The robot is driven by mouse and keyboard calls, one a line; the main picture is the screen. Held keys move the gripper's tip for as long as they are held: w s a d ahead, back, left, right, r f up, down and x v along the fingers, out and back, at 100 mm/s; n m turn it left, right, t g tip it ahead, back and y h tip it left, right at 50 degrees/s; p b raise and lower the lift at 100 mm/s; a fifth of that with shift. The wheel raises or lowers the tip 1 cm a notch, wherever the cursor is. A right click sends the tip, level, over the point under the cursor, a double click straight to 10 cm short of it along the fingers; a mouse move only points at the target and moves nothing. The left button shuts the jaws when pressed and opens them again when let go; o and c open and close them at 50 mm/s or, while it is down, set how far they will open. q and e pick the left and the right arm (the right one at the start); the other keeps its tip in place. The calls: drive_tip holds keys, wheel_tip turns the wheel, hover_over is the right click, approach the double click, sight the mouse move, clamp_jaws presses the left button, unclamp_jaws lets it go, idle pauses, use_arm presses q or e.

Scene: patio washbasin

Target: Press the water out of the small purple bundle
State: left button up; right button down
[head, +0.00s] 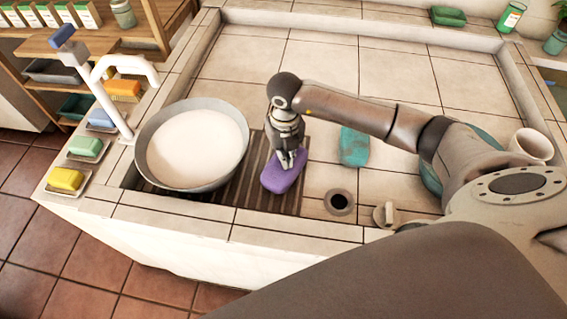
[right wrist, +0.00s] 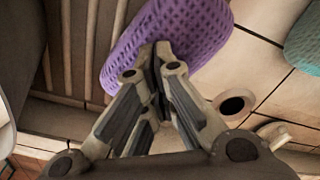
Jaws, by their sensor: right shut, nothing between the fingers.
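The small purple bundle (head: 283,174) lies on the dark slatted rack (head: 240,192), to the right of the basin. In the right wrist view its woven, dimpled surface (right wrist: 185,30) shows close up. My right gripper (head: 291,163) points down at the bundle with its fingers closed together and nothing between them. In the right wrist view the closed fingertips (right wrist: 157,50) overlap the bundle's near side and seem to touch it; I cannot tell how hard. My left gripper is not in view.
A metal basin (head: 150,125) of whitish liquid stands left of the bundle. A teal bundle (head: 354,147) lies to the right, and a dark drain hole (head: 339,202) is close by. A white tap (head: 118,110) and soap bars (head: 85,147) line the left edge.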

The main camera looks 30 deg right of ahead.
wheel_tip(320, 180, up, 8)
drive_tip(key=p, duration=0.4)
drive_tip(key=shift+w+f, duration=0.2)
drive_tip(key=shift+d+f, duration=0.1)
